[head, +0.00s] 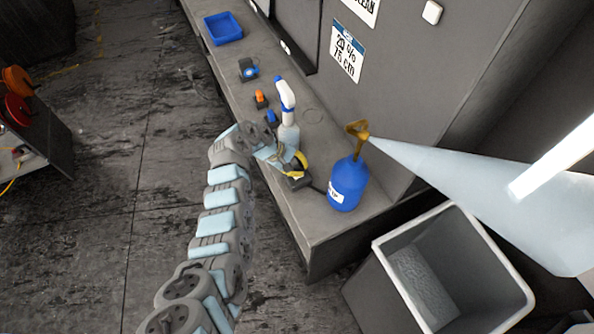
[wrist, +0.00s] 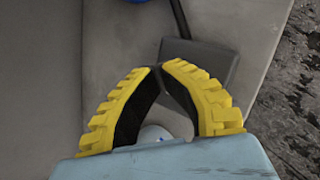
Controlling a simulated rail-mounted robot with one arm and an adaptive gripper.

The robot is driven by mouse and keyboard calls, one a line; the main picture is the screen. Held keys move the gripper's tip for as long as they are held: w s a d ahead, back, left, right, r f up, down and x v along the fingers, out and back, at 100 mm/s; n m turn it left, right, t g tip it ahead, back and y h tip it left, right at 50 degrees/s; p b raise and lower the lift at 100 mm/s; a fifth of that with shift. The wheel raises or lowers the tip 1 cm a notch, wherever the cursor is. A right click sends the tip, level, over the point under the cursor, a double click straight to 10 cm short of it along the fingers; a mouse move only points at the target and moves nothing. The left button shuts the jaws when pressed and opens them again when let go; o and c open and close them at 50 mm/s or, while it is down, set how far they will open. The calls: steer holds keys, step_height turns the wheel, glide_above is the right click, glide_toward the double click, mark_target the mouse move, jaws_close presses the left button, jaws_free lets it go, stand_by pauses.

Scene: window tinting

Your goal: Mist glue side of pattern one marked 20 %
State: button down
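A sign reading "20 % 75 cm" (head: 347,51) is on the grey wall above the bench. A white spray bottle (head: 286,96) with a blue collar and pale lower body stands upright on the bench, right by my gripper. My gripper (head: 305,163) has yellow ribbed fingers low over the bench. In the wrist view my gripper (wrist: 157,67) has its fingertips together, bowed around a gap. A small white and blue thing (wrist: 154,134) shows in that gap, mostly hidden by the palm. I cannot tell whether it is gripped. No film pattern is clearly identifiable.
A blue labelled bottle (head: 348,185) with a gold top stands near the bench end. A pale cone shape (head: 470,190) spreads right from it. A black block (head: 297,182) lies below my fingers. A grey bin (head: 440,290) stands beside the bench. A blue tray (head: 223,28) is at the far end.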

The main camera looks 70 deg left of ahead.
steer(key=shift+r, duration=0.1)
stand_by(0.3)
steer(key=shift+r+p, duration=0.3)
steer(key=shift+p, duration=0.25)
steer(key=shift+r+p, duration=2.55)
steer(key=shift+r, duration=0.5)
steer(key=shift+f, duration=0.1)
